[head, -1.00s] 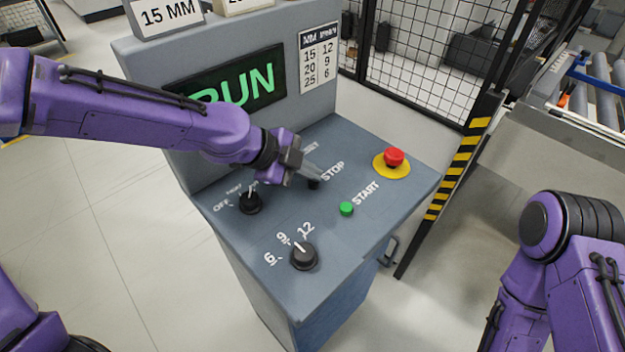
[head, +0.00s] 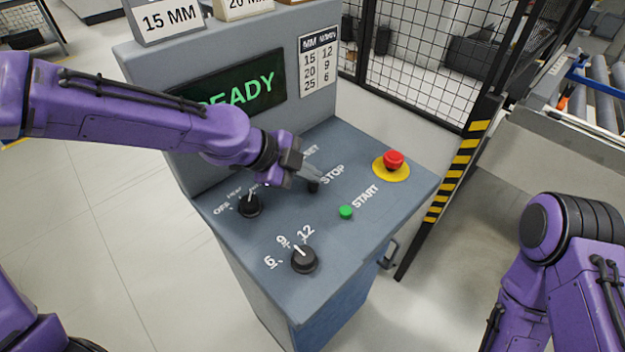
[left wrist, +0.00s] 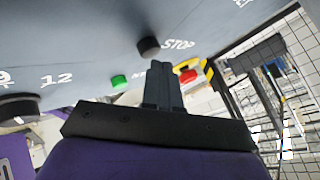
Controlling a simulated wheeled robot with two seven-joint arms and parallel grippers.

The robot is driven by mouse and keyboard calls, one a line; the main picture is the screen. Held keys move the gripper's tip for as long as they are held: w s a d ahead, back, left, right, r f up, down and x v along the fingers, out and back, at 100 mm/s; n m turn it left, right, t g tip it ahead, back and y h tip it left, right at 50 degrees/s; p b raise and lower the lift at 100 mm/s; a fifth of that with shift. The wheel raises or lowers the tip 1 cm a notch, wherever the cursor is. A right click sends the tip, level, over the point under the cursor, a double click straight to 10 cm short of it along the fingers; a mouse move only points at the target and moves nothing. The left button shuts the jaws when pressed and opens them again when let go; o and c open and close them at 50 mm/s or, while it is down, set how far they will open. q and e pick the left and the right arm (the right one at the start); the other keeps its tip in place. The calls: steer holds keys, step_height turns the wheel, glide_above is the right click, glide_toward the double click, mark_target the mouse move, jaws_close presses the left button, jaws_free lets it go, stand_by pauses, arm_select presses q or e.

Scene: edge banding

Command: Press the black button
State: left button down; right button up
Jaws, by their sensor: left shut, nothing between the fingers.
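The black button (head: 313,187) sits on the sloped grey panel (head: 330,240), beside the word STOP. My left gripper (head: 315,176) is shut and empty, with its fingertips at the black button in the head view. The left wrist view shows the black button (left wrist: 149,47) just beyond the shut fingertips (left wrist: 158,66); I cannot tell whether they touch it. The display (head: 238,92) reads READY in green. My right arm shows at the lower right, but its gripper is out of view.
A green START button (head: 346,212) and a red emergency button (head: 393,159) on a yellow base lie to the right. Two black knobs, one near OFF (head: 250,205) and one by 6-9-12 (head: 304,259), stand nearer. A black mesh fence (head: 420,60) stands behind.

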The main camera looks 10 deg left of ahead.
mark_target(308, 186)
arm_select(q)
steer(key=shift+r, duration=0.4)
step_height(308, 186, up, 5)
steer(key=p, duration=0.4)
steer(key=shift+r+p, duration=0.1)
steer(key=shift+p, duration=0.25)
steer(key=shift+a, duration=0.1)
stand_by(0.3)
